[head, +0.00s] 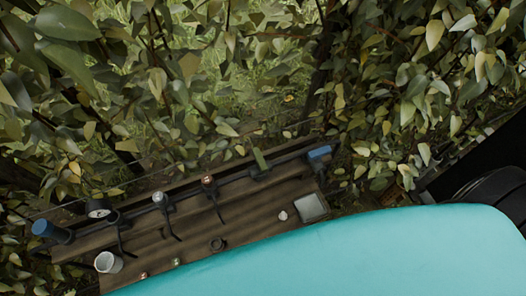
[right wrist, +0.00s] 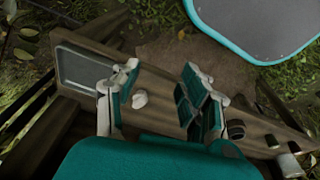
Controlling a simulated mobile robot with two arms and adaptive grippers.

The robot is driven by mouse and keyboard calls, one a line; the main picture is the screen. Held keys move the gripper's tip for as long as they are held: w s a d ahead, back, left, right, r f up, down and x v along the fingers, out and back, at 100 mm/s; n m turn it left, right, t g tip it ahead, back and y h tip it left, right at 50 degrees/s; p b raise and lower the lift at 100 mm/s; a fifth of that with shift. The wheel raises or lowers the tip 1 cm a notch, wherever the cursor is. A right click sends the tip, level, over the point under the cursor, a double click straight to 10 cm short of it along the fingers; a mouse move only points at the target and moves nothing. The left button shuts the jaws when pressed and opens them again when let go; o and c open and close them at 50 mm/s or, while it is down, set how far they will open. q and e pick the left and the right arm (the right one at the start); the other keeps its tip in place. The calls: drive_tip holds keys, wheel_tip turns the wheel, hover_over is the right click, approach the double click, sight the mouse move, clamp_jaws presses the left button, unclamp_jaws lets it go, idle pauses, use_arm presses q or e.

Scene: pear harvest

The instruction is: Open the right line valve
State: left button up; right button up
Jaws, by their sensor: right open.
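In the head view a dark pipe with several fittings runs along the wooden bench (head: 185,232). From left to right it carries a blue cylinder (head: 50,231), a round gauge (head: 98,209), a silver-topped fitting (head: 160,198), a red-topped fitting (head: 208,182), a green upright piece (head: 260,160) and a blue-ended piece (head: 320,154). I cannot tell which is the right line valve, or any valve's setting. My right gripper (right wrist: 158,88) is open in the right wrist view, its fingers apart above the bench. A small white lump (right wrist: 139,99) shows between them. My left gripper is out of view.
A grey square tray (head: 310,208) sits at the bench's right end; it also shows in the right wrist view (right wrist: 84,68). Leafy branches (head: 410,90) hang close behind and right.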

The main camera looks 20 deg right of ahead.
drive_tip(key=w+a+r+t+y+b, duration=0.1)
drive_tip(key=w+a+r, duration=0.1)
drive_tip(key=w+r, duration=0.5)
drive_tip(key=w+a+r+b, duration=0.1)
drive_tip(key=w+r, duration=0.2)
drive_tip(key=r, duration=0.8)
drive_tip(key=w+a+r+y, duration=0.1)
drive_tip(key=w+a+r, duration=0.1)
drive_tip(key=a+r, duration=0.3)
drive_tip(key=w+a+r+n+y+b, duration=0.1)
drive_tip(key=w+a+r, duration=0.1)
drive_tip(key=r, duration=0.4)
drive_tip(key=w+a+r+y, duration=0.1)
drive_tip(key=w+a+r, duration=0.25)
drive_tip(key=r, duration=0.25)
wheel_tip(320, 180, up, 9)
drive_tip(key=m+g+h, duration=0.3)
drive_tip(key=h, duration=0.1)
hover_over(260, 158)
wheel_tip(260, 158, down, 17)
drive_tip(key=shift+f, duration=0.1)
clamp_jaws()
